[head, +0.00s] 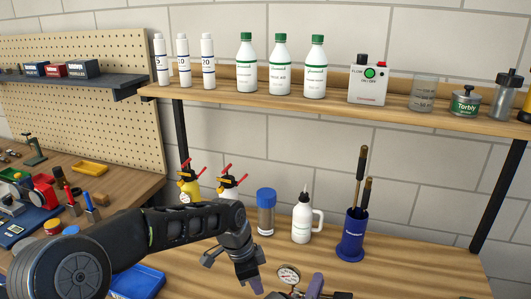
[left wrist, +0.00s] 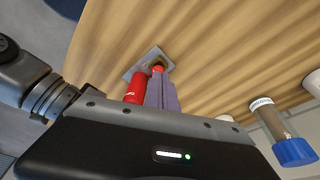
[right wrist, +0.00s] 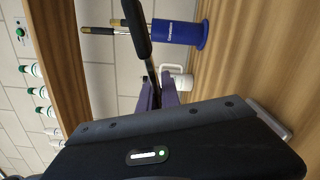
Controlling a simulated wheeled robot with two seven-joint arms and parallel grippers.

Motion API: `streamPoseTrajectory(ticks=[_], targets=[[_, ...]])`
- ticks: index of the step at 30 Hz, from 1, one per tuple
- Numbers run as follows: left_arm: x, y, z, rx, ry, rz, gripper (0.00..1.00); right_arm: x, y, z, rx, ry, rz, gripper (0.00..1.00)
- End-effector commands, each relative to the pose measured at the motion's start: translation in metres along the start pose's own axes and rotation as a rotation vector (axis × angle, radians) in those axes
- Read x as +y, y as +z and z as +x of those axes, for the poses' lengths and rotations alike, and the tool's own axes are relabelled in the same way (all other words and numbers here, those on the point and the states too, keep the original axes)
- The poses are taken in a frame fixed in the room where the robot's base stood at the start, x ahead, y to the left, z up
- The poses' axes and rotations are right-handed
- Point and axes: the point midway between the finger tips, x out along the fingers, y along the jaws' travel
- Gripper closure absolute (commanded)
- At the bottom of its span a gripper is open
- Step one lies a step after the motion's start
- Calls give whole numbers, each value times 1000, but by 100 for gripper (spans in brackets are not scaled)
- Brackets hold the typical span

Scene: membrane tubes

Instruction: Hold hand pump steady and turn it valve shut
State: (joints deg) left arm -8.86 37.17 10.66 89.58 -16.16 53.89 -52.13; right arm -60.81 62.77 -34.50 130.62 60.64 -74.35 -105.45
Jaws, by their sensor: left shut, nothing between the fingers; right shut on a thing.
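The hand pump shows at the bottom edge of the head view by its round white gauge (head: 289,275); most of it is out of frame. In the left wrist view, a red cylinder (left wrist: 135,89) and a small red knob on a brass fitting (left wrist: 158,69) show by a metal plate (left wrist: 146,58). I cannot tell whether the knob is the valve. My left gripper (head: 257,286) is shut and empty, pointing down left of the gauge; its purple fingertips are close beside the knob. My right gripper (head: 316,286) is shut on a black pump handle (right wrist: 137,35).
Behind the pump stand a white dropper bottle (head: 301,222), a blue-capped jar (head: 265,215) and a blue holder (head: 352,235) with two rods. Yellow and white spray bottles (head: 228,186) stand further left. A shelf (head: 330,104) with bottles runs above. Bench at right is clear.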

Motion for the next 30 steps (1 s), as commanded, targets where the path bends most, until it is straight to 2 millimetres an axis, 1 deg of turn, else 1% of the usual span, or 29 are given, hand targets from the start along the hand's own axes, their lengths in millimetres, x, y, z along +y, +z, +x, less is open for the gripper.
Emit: streamPoseTrajectory(ticks=[7,8,9,17,26,30], targets=[[0,0,0,0,0,0,100,-1,-1,0,3,-1,0,100],[0,0,0,0,0,0,100,-1,-1,0,3,-1,0,92],[0,0,0,0,0,0,100,0,-1,0,2,-1,0,89],[0,0,1,0,1,0,100,0,0,0,1,-1,0,68],[0,0,1,0,1,0,100,0,0,-1,1,0,0,68],[0,0,0,0,1,0,100,0,-1,-10,2,0,0,68]])
